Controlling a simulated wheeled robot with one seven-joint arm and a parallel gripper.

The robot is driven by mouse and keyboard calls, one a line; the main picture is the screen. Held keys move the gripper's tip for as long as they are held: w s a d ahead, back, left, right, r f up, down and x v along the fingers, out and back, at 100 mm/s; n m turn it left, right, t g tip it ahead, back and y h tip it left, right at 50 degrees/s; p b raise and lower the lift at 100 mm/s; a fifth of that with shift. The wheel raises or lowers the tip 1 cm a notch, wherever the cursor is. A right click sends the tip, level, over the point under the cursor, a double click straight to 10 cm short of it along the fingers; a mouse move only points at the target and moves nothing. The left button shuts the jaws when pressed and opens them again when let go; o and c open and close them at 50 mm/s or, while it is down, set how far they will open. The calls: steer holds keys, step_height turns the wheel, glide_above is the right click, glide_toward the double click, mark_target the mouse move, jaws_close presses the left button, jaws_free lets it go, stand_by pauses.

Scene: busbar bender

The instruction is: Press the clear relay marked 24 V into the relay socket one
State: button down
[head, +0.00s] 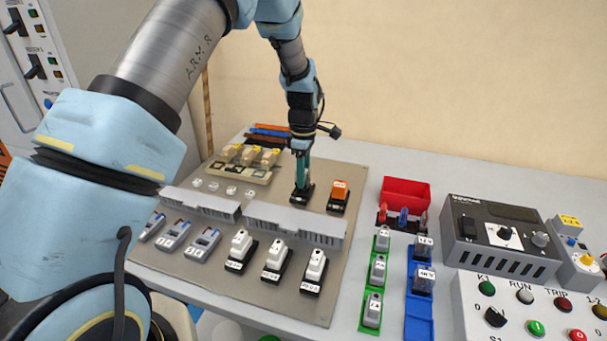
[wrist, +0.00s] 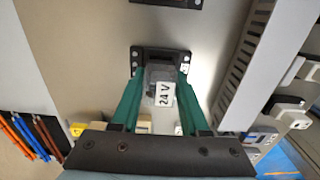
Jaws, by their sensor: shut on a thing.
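The clear relay marked 24 V (wrist: 160,75) is between the teal fingers of my gripper (wrist: 160,100), its white label facing the wrist camera. My gripper (head: 302,168) is shut on it and points down at a black relay socket (head: 301,193) on the grey panel. The socket also shows in the wrist view (wrist: 137,58), right behind the relay. The relay is lined up over the socket, but I cannot tell whether it is seated or just above. In the head view the fingers hide most of the relay. I cannot read a socket number.
An orange relay (head: 339,193) stands in the socket to the right. A slotted grey duct (head: 293,223) runs in front, with several white devices (head: 240,245) before it. A red bin (head: 405,192), a green rack (head: 374,290) and a blue rack (head: 419,312) lie to the right.

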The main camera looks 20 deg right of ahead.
steer(key=shift+f+b, duration=0.65)
steer(key=shift+f, duration=0.65)
stand_by(0.5)
steer(key=shift+c, duration=1.7)
jaws_free()
steer(key=shift+r, duration=0.1)
step_height(320, 180, up, 11)
steer(key=b, duration=0.2)
steer(key=shift+b, duration=0.3)
